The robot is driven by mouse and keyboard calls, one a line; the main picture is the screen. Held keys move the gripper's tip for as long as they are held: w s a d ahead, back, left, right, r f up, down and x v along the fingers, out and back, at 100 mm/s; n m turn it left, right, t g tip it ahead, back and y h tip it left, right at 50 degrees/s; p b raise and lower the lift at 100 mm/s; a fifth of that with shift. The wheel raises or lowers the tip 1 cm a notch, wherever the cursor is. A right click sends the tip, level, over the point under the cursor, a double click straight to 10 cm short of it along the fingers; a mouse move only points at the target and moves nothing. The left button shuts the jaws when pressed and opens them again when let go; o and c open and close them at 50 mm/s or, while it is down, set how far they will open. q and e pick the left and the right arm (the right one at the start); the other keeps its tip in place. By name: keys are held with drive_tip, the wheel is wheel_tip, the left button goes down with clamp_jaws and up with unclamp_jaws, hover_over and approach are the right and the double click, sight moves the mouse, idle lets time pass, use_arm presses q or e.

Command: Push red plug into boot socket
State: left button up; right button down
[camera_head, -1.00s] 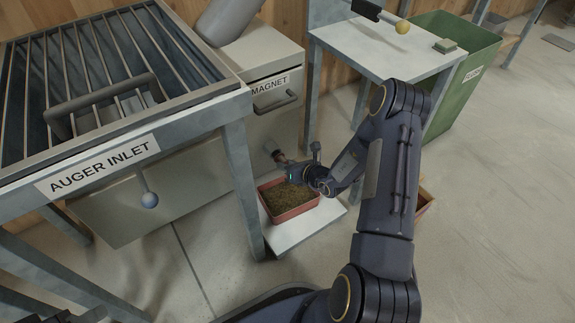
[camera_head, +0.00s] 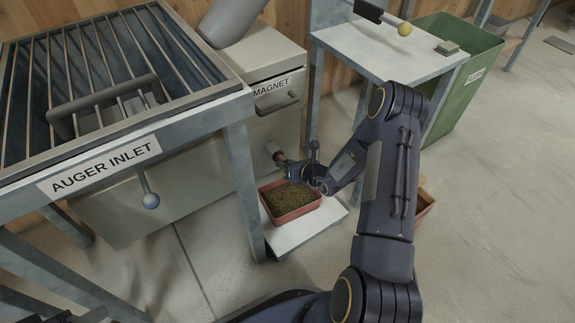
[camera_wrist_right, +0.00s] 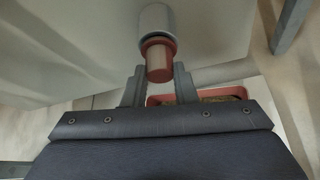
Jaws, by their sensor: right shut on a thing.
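The boot socket (camera_wrist_right: 156,22) is a grey cylinder at the top middle of the right wrist view. It shows small under the magnet housing in the head view (camera_head: 272,148). My right gripper (camera_wrist_right: 158,84) is shut on the plug's near end, one finger on each side. In the head view the right gripper (camera_head: 286,166) is small and partly hidden by its wrist.
A red tray of brown feed (camera_head: 291,200) sits on a low pale platform (camera_head: 305,232) just below the gripper. The auger inlet frame (camera_head: 238,150) stands close on the left. A small table (camera_head: 380,50) and a green bin (camera_head: 465,90) stand behind right.

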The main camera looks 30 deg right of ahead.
drive_tip(key=c, duration=1.1)
unclamp_jaws()
drive_tip(key=p+v, duration=0.3)
drive_tip(key=v, duration=0.4)
drive_tip(key=shift+s+d+r, duration=0.1)
drive_tip(key=shift+s+r, duration=0.05)
drive_tip(key=shift+s, duration=0.2)
